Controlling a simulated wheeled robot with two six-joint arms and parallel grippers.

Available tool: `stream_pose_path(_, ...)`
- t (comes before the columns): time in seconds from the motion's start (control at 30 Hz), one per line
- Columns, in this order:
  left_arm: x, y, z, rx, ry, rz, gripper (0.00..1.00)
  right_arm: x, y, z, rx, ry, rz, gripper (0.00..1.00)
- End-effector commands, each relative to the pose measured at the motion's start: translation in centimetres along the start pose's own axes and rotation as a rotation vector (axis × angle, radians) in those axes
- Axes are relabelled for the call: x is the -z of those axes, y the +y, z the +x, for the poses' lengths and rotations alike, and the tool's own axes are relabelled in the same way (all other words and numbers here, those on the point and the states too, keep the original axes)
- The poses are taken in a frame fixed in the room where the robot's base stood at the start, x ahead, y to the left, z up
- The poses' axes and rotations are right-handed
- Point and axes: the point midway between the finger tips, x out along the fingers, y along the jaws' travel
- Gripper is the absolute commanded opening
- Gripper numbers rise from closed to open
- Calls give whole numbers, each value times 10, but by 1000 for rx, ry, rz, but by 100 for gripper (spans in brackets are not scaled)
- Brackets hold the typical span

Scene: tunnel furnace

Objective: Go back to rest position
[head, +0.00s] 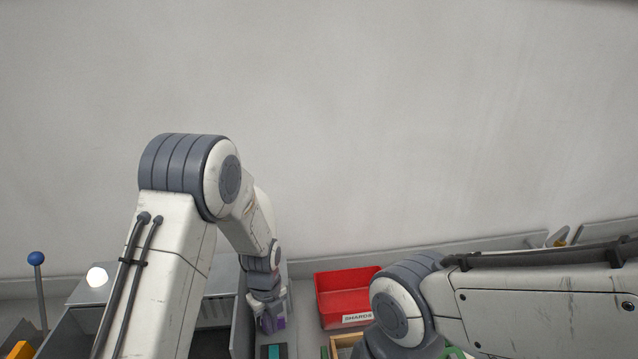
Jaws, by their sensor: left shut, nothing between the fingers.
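My left arm rises from the bottom left, bends at a large grey joint and reaches down to the bench. My left gripper (271,325) points down beside the grey box at lower centre. It is small in the view and looks shut and empty. The right gripper is not in view.
A red bin (336,305) labelled SHARDS stands right of my left gripper, with a wooden-edged tray (346,340) in front. A grey box (219,281), a lit white dome (96,277) and a blue-knobbed lever (37,258) stand left. The wall above is bare.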

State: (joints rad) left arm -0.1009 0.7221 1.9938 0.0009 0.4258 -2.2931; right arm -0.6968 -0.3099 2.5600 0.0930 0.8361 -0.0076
Motion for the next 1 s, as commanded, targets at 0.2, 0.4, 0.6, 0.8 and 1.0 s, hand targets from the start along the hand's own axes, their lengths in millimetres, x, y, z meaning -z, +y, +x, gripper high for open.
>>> stream_pose_path(0.2,41,-10,-24,18,-2,-253,0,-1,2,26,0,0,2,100)
stream_pose_path(0.4,98,-6,-51,31,12,-601,0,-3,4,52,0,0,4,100)
stream_pose_path(0.6,154,14,-69,37,36,-951,0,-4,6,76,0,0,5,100)
stream_pose_path(0.8,203,47,-74,31,65,-1295,0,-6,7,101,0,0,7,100)
stream_pose_path(1.0,238,82,-72,11,92,-1589,0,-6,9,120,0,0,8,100)
